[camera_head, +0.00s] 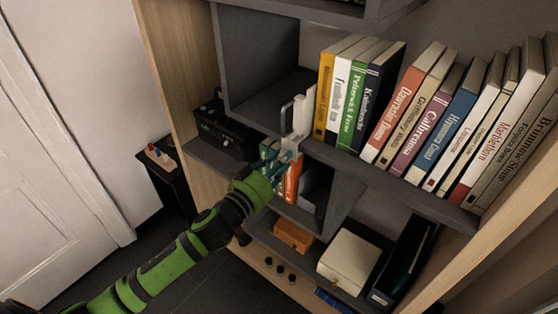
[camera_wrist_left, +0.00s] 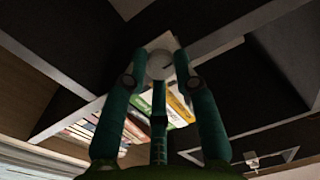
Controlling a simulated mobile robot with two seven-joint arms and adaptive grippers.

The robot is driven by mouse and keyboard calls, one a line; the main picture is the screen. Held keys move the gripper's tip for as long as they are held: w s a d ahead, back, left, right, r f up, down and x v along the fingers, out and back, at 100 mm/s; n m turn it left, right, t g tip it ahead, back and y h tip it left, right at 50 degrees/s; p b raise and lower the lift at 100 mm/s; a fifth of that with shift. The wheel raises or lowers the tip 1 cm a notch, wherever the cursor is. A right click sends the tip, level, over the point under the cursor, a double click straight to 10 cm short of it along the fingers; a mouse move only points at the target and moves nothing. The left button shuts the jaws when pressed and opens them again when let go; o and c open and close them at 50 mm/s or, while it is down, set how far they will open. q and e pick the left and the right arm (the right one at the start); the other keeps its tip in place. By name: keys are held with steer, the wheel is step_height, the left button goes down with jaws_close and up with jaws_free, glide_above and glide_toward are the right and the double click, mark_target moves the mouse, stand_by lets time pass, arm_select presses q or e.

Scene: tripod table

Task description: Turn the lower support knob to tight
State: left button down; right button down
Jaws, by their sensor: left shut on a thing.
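A pale grey bracket (camera_head: 300,116) stands at the front edge of the shelf, left of the upright books. My left gripper (camera_head: 291,157) reaches up to its underside from below. In the left wrist view, a round pale knob (camera_wrist_left: 160,65) with a short dark mark on its face sits between the teal fingertips of my left gripper (camera_wrist_left: 160,72). The fingers are closed around the knob. In the head view the knob is hidden by the fingers and the bracket. My right gripper is in neither view.
Upright books (camera_head: 365,95) fill the shelf right of the bracket. A black device (camera_head: 222,130) sits on the shelf to the left. Below are an orange box (camera_head: 293,236) and a cream box (camera_head: 349,261). A small black stand (camera_head: 172,178) is near the white door (camera_head: 50,170).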

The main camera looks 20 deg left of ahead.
arm_select(q)
steer(key=shift+d+r+m+h+p, duration=0.1)
steer(key=shift+m+h+p, duration=0.35)
steer(key=shift+m, duration=4.4)
steer(key=shift+m+h+p, duration=0.15)
steer(key=shift+m+p, duration=0.5)
steer(key=shift+m, duration=4.2)
steer(key=c, duration=1)
jaws_free()
steer(key=shift+d, duration=0.1)
